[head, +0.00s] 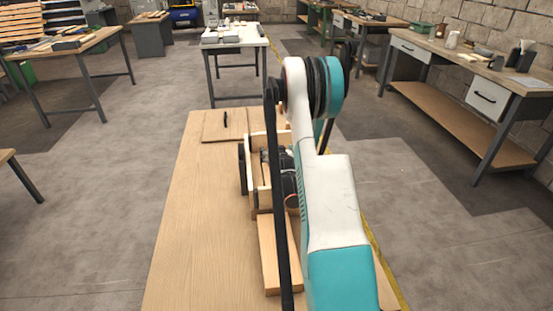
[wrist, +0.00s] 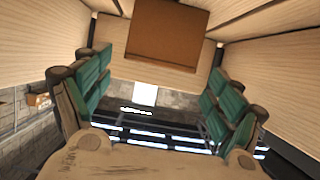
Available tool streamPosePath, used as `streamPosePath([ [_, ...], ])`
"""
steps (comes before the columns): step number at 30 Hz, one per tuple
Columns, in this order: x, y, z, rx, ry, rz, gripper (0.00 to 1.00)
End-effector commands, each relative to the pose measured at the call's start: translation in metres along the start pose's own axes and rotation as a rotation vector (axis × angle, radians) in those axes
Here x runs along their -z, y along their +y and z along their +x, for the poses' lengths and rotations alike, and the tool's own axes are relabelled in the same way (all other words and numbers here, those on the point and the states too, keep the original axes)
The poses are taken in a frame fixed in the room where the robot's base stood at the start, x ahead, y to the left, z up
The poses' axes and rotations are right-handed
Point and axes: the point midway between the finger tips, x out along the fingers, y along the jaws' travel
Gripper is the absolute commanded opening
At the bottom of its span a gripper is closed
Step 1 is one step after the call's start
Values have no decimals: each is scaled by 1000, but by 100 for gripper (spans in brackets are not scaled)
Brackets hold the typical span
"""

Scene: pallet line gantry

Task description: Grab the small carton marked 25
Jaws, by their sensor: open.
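My gripper (wrist: 158,72) is open in the wrist view, with its green-padded fingers spread left and right and nothing between them. A plain brown box-like block (wrist: 167,35) shows beyond the fingertips at the top centre, apart from them. It may be a carton, but no number can be read on it. In the head view my arm reaches down over a small wooden frame (head: 253,180) on the wooden table (head: 195,220). The arm and dark parts there hide much of what is in the frame. No marking 25 is legible in either view.
Pale wooden panels stand left (wrist: 38,55) and right (wrist: 275,75) of the fingers. On the table, a flat wooden panel with a dark handle (head: 212,128) lies at the back and a plank (head: 266,262) at the front. The table's left side is clear.

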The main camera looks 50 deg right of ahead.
Motion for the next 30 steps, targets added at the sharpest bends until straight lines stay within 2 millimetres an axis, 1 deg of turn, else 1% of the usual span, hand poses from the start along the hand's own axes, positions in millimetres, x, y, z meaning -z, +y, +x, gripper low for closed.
streamPosePath([
  [1, -5, 1, 9, 0, 0, 1, 86],
  [3, -8, 2, 20, 0, 0, 1, 86],
  [8, -6, 2, 38, 0, 0, 0, 86],
  [11, -5, 2, 42, 0, 0, 0, 86],
  [17, -4, 2, 42, 0, 0, -1, 86],
  [20, -4, 2, 42, 0, 0, -1, 65],
  [21, -4, 2, 42, 0, 0, -1, 56],
  [23, -4, 2, 42, 0, 0, -1, 43],
  [24, -4, 2, 42, 0, 0, -1, 34],
  [25, -4, 2, 42, 0, 0, -1, 29],
  [30, -4, 2, 42, 0, 0, -1, 29],
])
